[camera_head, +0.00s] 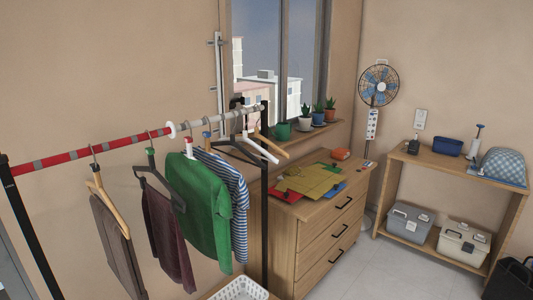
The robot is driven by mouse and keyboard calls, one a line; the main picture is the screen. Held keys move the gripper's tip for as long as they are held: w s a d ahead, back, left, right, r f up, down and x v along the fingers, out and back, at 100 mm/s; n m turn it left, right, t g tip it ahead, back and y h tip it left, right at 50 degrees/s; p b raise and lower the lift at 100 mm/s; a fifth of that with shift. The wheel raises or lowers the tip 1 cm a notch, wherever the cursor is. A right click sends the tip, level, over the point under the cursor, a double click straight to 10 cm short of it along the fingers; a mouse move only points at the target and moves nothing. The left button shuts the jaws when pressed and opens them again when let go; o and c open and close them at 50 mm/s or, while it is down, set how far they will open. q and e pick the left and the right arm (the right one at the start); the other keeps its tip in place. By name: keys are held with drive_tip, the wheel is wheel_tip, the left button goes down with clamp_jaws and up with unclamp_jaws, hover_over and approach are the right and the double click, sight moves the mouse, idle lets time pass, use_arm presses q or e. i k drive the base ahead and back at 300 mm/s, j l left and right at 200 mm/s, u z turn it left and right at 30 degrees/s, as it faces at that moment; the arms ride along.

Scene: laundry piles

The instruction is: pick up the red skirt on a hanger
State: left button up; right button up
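No bright red skirt on a hanger shows plainly in the head view. The nearest in colour is a dark maroon garment (167,240) on a dark hanger (158,185) on the red-and-grey rail (100,149). A brown-grey garment (118,250) hangs to its left on a wooden hanger (110,205). A green shirt (205,210) hangs to its right, with a blue-and-white striped shirt (236,190) behind. Red cloth (285,195) lies partly under yellow cloth on the dresser; I cannot tell what it is. Neither of my grippers is in view.
Empty hangers, one white (260,149), hang at the rail's far end. The wooden dresser (310,240) holds yellow cloth (312,181). A white basket (242,289) stands below the rail. A shelf (408,158) with boxes stands right. The floor (385,275) between is clear.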

sight(168, 243)
drive_tip(key=k+j+u, duration=0.15)
drive_tip(key=j+u, duration=0.2)
drive_tip(key=j, duration=0.3)
drive_tip(key=k+j+u, duration=0.1)
drive_tip(key=j+u, duration=0.3)
drive_tip(key=j, duration=0.25)
drive_tip(key=j+u, duration=0.35)
drive_tip(key=j, duration=0.3)
drive_tip(key=l+u, duration=0.1)
drive_tip(key=l, duration=1.05)
drive_tip(key=l+u, duration=0.15)
drive_tip(key=l, duration=0.4)
drive_tip(key=k+l, duration=0.1)
drive_tip(key=l, duration=0.45)
drive_tip(key=l+u, duration=0.15)
drive_tip(key=l, duration=0.45)
drive_tip(key=k+l, duration=0.1)
drive_tip(key=l, duration=0.45)
drive_tip(key=k+l+u, duration=0.15)
drive_tip(key=l, duration=0.95)
drive_tip(key=u, duration=0.05)
